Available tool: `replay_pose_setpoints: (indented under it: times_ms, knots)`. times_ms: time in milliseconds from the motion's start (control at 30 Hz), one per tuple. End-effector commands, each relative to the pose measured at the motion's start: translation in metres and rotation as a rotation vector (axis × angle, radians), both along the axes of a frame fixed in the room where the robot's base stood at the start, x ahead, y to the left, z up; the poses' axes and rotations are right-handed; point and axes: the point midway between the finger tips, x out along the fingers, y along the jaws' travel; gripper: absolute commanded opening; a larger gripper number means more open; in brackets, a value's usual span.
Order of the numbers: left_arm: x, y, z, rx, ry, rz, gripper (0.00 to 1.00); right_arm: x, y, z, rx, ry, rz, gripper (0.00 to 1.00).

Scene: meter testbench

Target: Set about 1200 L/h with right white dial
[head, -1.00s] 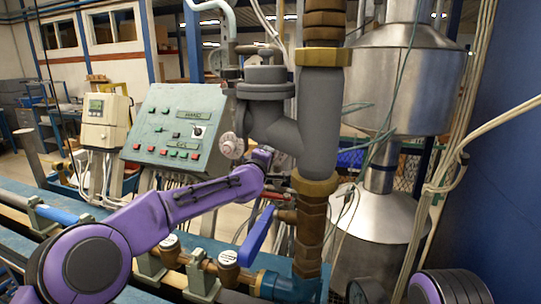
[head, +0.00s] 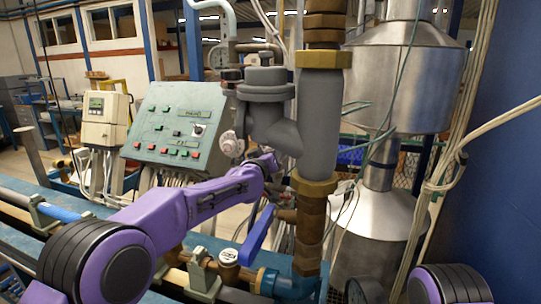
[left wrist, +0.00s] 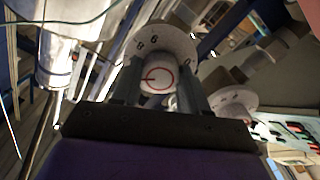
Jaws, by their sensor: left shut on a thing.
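In the left wrist view a white dial with a red-ringed centre knob (left wrist: 157,78) sits between the two fingers of my left gripper (left wrist: 160,70), which is shut on the knob. Part of the dial's numbered rim (left wrist: 165,38) shows beyond the fingers. A short red line on the knob points left in this view. A second white dial (left wrist: 235,103) lies to the right, nearer the button panel; it also shows in the head view (head: 232,145). The held dial and my left gripper's fingertips are hidden in the head view behind the grey valve. My right gripper is not visible.
A green-grey control panel (head: 170,125) with buttons stands left of the dials. The grey valve body (head: 315,120) and the brown pipe (head: 309,235) stand close to my left wrist. A blue lever (head: 258,227) is below it. Steel tanks (head: 385,215) stand to the right.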

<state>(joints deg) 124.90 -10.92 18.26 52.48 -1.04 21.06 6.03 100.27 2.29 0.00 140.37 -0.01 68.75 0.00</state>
Motion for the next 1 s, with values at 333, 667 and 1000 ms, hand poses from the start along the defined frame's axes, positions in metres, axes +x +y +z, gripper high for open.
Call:
replay_pose_setpoints:
  times_ms: [333,667,1000]
  knots:
    - [-0.0007,-0.0017,-0.0077,0.183,-0.045,-0.005,0.13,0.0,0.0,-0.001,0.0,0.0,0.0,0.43]
    - [-0.0007,-0.0016,-0.0084,0.236,-0.062,-0.005,0.13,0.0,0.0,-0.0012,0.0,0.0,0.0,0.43]
    - [-0.0007,-0.0017,-0.0092,0.238,-0.06,-0.006,0.13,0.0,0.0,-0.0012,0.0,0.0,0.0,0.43]
